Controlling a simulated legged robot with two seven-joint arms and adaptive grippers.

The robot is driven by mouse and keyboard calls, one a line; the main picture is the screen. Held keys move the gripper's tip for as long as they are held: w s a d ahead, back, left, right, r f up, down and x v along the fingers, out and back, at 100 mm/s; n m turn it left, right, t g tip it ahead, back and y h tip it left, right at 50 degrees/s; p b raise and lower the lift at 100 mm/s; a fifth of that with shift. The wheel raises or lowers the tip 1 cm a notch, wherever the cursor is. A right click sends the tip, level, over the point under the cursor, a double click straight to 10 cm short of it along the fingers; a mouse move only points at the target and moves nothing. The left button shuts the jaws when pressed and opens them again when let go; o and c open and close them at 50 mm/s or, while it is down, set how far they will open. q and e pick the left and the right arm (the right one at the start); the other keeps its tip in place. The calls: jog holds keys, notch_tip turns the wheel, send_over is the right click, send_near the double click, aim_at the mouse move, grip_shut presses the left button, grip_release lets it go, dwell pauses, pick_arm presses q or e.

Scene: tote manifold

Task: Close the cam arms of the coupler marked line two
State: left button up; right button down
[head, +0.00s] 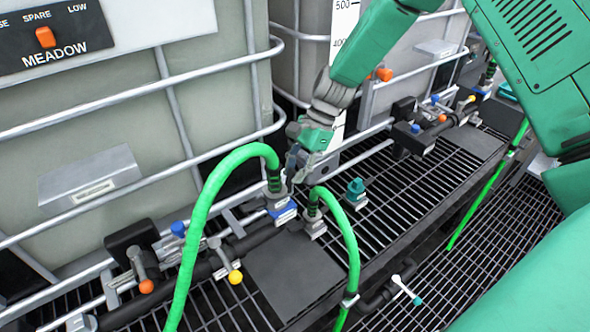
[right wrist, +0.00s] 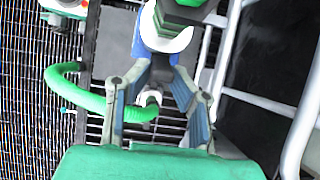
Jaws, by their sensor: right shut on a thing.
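My right gripper (head: 296,172) reaches down from the upper right to a grey coupler with a blue band (head: 281,208), at the end of a green hose (head: 207,190). In the right wrist view its fingers (right wrist: 160,72) come in on both sides of the blue-banded coupler (right wrist: 165,42) and are shut on it. I cannot tell whether they hold its body or its cam arms. A second grey coupler (head: 315,226) with its own green hose (head: 349,250) stands close to the right. The coupler markings are too small to read. My left gripper is out of view.
Caged totes (head: 110,130) stand behind. A black pipe with a yellow-knobbed valve (head: 235,277) and an orange-tipped handle (head: 146,286) lies to the left. A teal-topped fitting (head: 356,189) stands on the grating to the right. A flat dark plate (head: 295,270) lies in front.

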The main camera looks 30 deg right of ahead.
jog(key=shift+s+f, duration=0.1)
jog(key=shift+s, duration=0.05)
jog(key=c, duration=1.4)
grip_release()
jog(key=shift+c, duration=0.2)
jog(key=v, duration=1.2)
